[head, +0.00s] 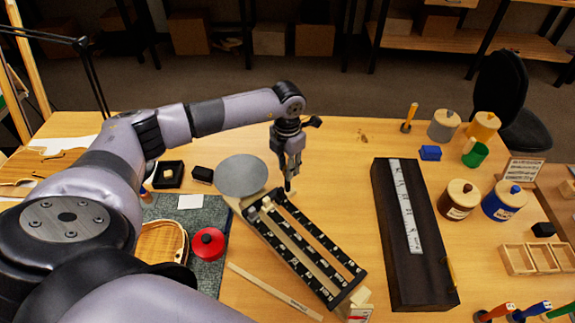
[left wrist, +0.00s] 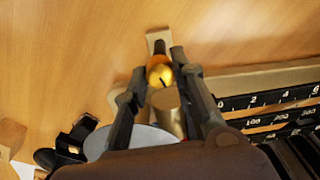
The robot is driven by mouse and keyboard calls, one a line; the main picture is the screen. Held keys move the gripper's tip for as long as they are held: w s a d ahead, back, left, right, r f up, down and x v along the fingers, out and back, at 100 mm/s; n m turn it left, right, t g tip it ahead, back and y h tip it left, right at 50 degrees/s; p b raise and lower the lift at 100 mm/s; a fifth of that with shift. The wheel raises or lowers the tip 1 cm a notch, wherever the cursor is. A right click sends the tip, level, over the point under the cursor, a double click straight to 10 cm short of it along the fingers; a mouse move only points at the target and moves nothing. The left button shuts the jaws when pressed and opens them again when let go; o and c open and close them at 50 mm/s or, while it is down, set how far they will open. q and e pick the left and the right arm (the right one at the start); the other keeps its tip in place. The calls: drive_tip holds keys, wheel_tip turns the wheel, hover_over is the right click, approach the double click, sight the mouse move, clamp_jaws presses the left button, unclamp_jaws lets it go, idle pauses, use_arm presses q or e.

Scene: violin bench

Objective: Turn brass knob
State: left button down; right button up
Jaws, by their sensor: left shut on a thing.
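The brass knob (left wrist: 160,76) is a shiny round ball with a short dark mark, at the end of a pale bracket in the left wrist view. My left gripper (left wrist: 160,62) has its two fingers on either side of the knob, shut on it. In the head view, my left gripper (head: 288,186) points down at the far end of a black-scaled instrument (head: 310,243), and I cannot make out the knob there. A brass cylinder (left wrist: 167,105) stands close to the knob. My right gripper is not in view.
A grey round disc (head: 241,176) sits at the instrument's far left end. A long dark box (head: 385,235) with a pale scale strip lies to the right. Jars (head: 459,198) and a wooden tray (head: 518,259) stand farther right. A red round tin (head: 208,244) is on the left.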

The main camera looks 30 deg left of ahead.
use_arm(q)
drive_tip(key=m+b, duration=0.2)
drive_tip(key=b, duration=0.1)
drive_tip(key=shift+w+f+m, duration=0.1)
drive_tip(key=shift+f+m, duration=0.15)
drive_tip(key=shift+m, duration=0.15)
drive_tip(key=shift+r+m+b, duration=0.25)
drive_tip(key=shift+m+b, duration=0.3)
drive_tip(key=shift+m, duration=0.15)
drive_tip(key=c, duration=1.3)
unclamp_jaws()
drive_tip(key=shift+c, duration=0.2)
wheel_tip(320, 180, up, 12)
drive_tip(key=shift+r, duration=0.1)
